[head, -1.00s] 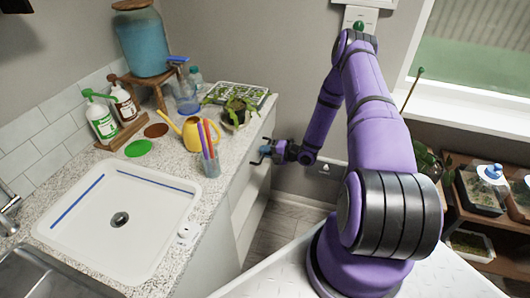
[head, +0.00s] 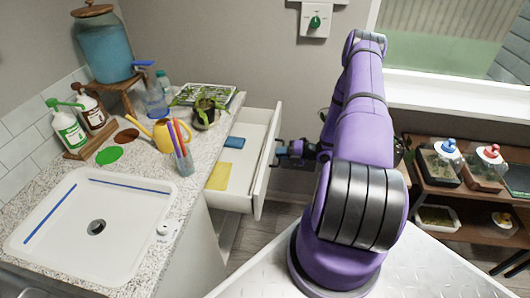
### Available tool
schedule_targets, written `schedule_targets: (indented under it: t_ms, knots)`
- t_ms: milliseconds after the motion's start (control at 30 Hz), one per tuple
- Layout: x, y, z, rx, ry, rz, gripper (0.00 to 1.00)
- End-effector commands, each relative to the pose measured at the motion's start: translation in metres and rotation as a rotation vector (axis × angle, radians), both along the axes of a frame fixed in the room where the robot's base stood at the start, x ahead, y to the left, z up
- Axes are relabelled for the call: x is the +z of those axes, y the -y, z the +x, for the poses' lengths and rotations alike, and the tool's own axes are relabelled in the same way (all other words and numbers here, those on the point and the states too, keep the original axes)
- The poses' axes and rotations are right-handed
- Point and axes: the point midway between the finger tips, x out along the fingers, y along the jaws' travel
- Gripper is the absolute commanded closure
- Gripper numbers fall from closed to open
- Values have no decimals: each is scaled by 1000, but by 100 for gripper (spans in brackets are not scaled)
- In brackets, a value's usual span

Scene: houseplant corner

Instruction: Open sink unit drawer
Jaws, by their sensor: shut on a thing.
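The sink unit drawer (head: 240,181) is pulled out from under the speckled counter (head: 205,154), at the middle of the head view. Its inside shows a yellow item (head: 218,177) and a blue item (head: 234,142) lying on the white bottom. My gripper (head: 279,152) is at the outer face of the drawer front (head: 267,158), shut on the drawer handle. The handle itself is mostly hidden by the gripper and the drawer front.
A white sink tray (head: 140,205), a pen cup (head: 183,160), a yellow watering can (head: 165,135) and a potted plant (head: 204,113) stand on the counter. A wooden shelf (head: 470,197) with containers is at the right. Some floor (head: 284,215) shows below the drawer.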

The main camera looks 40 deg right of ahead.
Motion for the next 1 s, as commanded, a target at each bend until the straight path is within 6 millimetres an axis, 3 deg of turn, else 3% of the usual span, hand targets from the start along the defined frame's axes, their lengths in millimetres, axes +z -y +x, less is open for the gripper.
schedule_targets:
  t_ms: [300, 800, 833, 900, 1000]
  knots:
    - [-1, 24, -32, 0, -2, 0, 100]
    - [-1, 28, -38, 2, -2, 0, 100]
    - [-1, 28, -37, 2, -2, 0, 83]
    - [-1, 28, -37, 2, -2, 0, 67]
    - [-1, 28, -37, 1, -2, 0, 64]
